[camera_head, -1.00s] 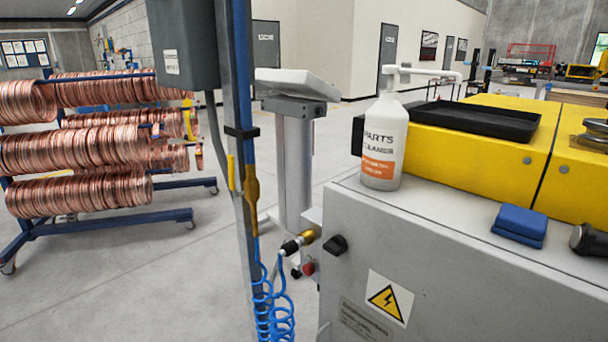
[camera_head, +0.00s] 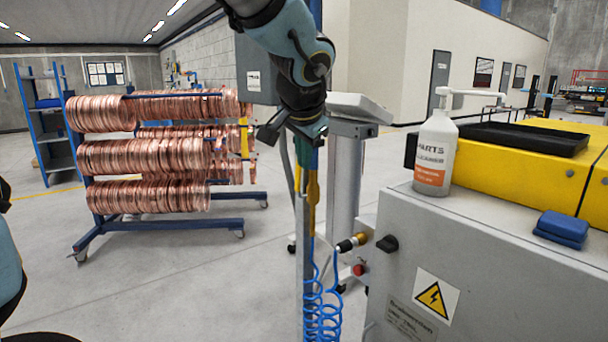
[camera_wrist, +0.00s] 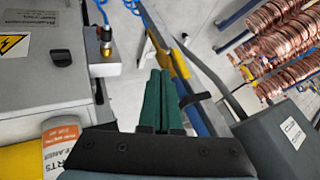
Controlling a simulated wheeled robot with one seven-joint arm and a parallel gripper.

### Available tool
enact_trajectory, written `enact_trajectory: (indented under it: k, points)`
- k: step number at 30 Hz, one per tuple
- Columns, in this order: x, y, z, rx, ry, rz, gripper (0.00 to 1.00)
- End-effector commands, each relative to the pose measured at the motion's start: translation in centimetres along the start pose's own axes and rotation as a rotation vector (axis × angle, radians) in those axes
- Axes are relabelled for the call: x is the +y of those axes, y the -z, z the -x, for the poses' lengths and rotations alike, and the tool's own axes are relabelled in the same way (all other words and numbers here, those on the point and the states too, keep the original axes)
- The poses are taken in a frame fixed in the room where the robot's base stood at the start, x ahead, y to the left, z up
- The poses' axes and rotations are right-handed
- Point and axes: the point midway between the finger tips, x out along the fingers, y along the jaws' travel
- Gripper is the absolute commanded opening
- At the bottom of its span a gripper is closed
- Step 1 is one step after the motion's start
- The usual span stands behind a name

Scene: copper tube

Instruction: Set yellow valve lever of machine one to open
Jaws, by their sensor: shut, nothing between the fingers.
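The yellow valve (camera_head: 313,190) sits on the narrow upright post, with a thin yellow lever (camera_head: 297,178) running roughly along the post on its left. In the wrist view the yellow valve parts (camera_wrist: 180,65) show just beyond the fingertips, slightly right. My gripper (camera_head: 309,132) is in front of the post, above the valve, pointing down. Its green fingers (camera_wrist: 164,76) are together and empty in the wrist view. I cannot tell whether they touch the post. The upper part of the post is hidden behind my arm.
A grey box (camera_head: 257,72) hangs on the post close to my gripper. Coiled blue hose (camera_head: 322,305) hangs below.

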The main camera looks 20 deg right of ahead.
Motion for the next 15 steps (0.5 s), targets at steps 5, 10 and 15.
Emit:
enact_trajectory:
  k: [5, 10, 15]
  points:
    - [0.9, 1.8, 0.5, 0.034, 0.005, -0.041, 0.00]
    - [0.9, 1.8, -1.6, 0.031, 0.005, -0.042, 0.00]
    - [0.9, 1.9, -5.0, 0.029, 0.005, -0.042, 0.00]
